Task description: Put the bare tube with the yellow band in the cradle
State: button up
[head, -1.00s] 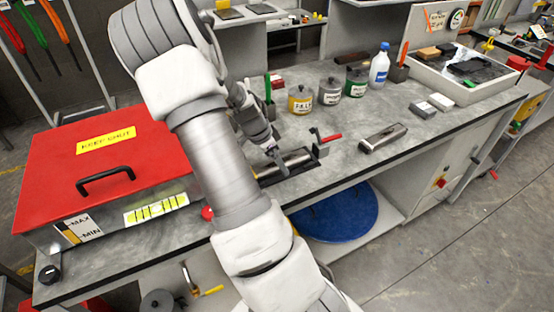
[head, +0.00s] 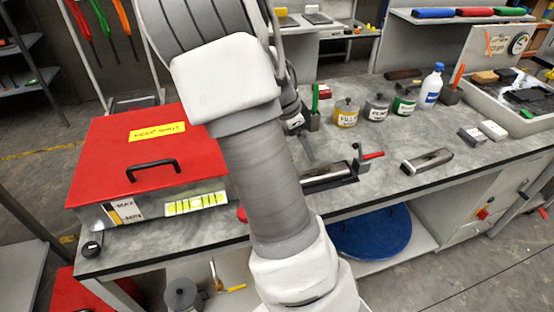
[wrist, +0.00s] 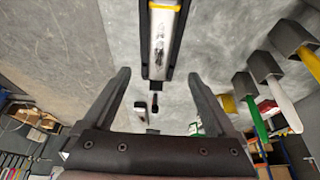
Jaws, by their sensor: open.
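A silvery bare tube (wrist: 163,35) with a yellow band near the top edge lies in a dark, long cradle (wrist: 177,35) in the wrist view. In the head view the tube (head: 325,172) sits in the black cradle (head: 335,184) beside my arm, which hides its left end. My gripper (wrist: 158,75) is open and empty, its two fingers apart on either side of the cradle's near end in the wrist view. In the head view my gripper (head: 308,148) is mostly hidden behind my arm, just behind the tube. I cannot tell its exact height above the tube.
A clamp with a red handle (head: 371,156) stands at the cradle's right end. Labelled pots (head: 376,107) and a white-blue bottle (head: 430,88) stand behind. A red-lidded box (head: 150,150) fills the bench's left.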

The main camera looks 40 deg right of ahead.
jog(key=s+a+r+n+t+y, duration=0.2)
jog(key=a+r+n, duration=0.3)
jog(key=a, duration=0.4)
jog(key=s+a+r+n+t+y, duration=0.2)
jog(key=a+r+n, duration=0.35)
jog(key=a, duration=0.25)
jog(key=s+a+r+n+t, duration=0.3)
jog(key=s+a+r+n, duration=0.2)
jog(key=s+a+n, duration=0.5)
jog(key=shift+s+n, duration=0.15)
jog(key=shift+n, duration=0.4)
